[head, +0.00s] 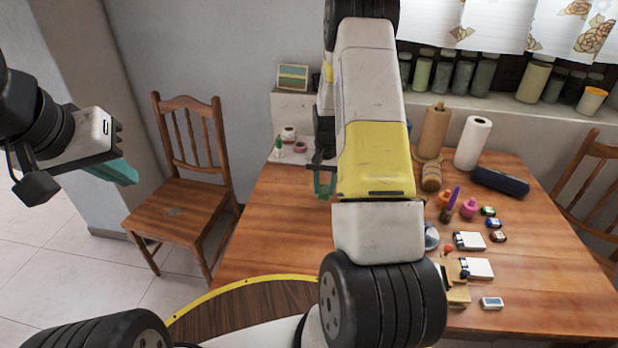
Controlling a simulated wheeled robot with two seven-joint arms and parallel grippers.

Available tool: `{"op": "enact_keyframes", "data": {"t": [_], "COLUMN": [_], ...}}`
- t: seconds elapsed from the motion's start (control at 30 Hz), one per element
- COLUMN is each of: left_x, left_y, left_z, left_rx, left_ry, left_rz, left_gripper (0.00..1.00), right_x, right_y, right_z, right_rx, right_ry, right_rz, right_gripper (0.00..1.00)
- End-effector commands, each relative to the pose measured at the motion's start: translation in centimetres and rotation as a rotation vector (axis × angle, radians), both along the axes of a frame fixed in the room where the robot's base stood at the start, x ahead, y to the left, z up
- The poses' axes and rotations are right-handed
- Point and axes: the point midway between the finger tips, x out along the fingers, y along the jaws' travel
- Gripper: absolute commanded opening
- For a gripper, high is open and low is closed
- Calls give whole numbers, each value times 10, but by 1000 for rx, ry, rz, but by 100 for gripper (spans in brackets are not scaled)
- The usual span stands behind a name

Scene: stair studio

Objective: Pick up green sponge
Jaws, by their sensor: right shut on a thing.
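My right gripper (323,184) hangs over the left part of the wooden table (275,225), with its teal fingers showing at the left edge of my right arm. The arm hides much of it. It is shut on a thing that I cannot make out. I cannot pick out a green sponge for certain; any sponge in the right gripper is hidden or blends with the teal fingers. My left gripper (125,176) is at the far left, in the air in front of the chair and away from the table. Its teal fingers overlap from this side, so its opening is unclear.
A wooden chair (190,200) stands left of the table. Paper rolls (473,143), a dark case (500,181), small bottles (469,208) and white boxes (476,268) crowd the table's right side. Jars line the sill behind. The table's left front is clear.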

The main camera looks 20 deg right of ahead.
Motion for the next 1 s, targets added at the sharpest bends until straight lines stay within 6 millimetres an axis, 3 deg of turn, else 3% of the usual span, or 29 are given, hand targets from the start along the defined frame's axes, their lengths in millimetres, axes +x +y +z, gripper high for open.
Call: {"op": "enact_keyframes", "data": {"t": [0.4,0.6,0.8,1.0], "left_x": [0,0,0,0], "left_y": [0,0,0,0], "left_z": [0,0,0,0], "left_rx": [0,0,0,0], "left_ry": [0,0,0,0], "left_rz": [0,0,0,0], "left_gripper": [0,0,0,0], "right_x": [-87,-120,-138,-144], "right_y": [43,58,67,70], "right_z": [10,14,15,16], "right_rx": [0,0,0,0], "right_ry": [1,0,0,0], "right_rz": [3,2,0,0], "right_gripper": [0,0,0,0]}}
